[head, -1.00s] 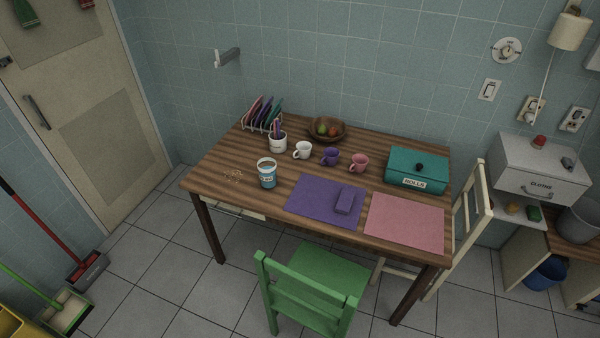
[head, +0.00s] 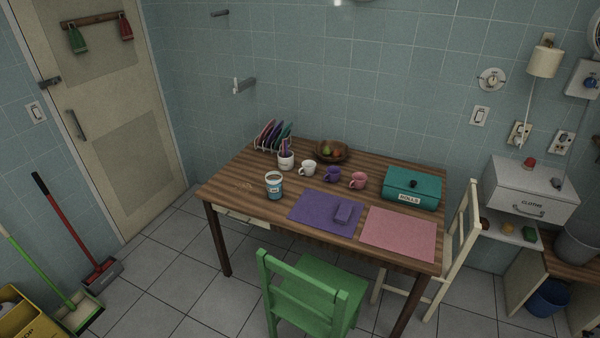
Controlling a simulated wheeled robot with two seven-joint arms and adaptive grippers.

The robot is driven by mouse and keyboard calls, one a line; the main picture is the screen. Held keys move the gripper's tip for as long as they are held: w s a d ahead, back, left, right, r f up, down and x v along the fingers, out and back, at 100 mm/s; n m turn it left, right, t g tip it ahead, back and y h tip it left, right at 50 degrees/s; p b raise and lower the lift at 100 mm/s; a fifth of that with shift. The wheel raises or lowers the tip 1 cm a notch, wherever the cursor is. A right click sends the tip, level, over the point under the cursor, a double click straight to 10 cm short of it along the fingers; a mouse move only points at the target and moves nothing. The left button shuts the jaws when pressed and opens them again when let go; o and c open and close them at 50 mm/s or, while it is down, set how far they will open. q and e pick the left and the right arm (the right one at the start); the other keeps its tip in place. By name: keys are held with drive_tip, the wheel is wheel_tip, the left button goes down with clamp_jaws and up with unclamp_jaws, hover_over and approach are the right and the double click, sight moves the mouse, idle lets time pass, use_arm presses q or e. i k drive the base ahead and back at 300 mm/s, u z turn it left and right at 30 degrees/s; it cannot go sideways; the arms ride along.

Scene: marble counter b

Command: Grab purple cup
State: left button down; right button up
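The purple cup (head: 332,174) stands upright on the wooden table (head: 228,184), between a white cup (head: 308,168) on its left and a pink cup (head: 358,180) on its right. It is small in the head view, and its handle appears to be on its left side. Neither of my grippers shows in the head view.
A teal box labelled rolls (head: 411,188) stands at the table's right. A purple mat (head: 310,211) and a pink mat (head: 399,233) lie along the front. A blue-white can (head: 274,187) stands left of the mats. A green chair (head: 312,291) and a cream chair (head: 456,253) flank the table.

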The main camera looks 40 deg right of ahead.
sight(332, 171)
drive_tip(key=u, duration=0.3)
drive_tip(key=i, duration=1.6)
drive_tip(key=z, duration=0.55)
drive_tip(key=i, duration=0.9)
drive_tip(key=z, duration=0.8)
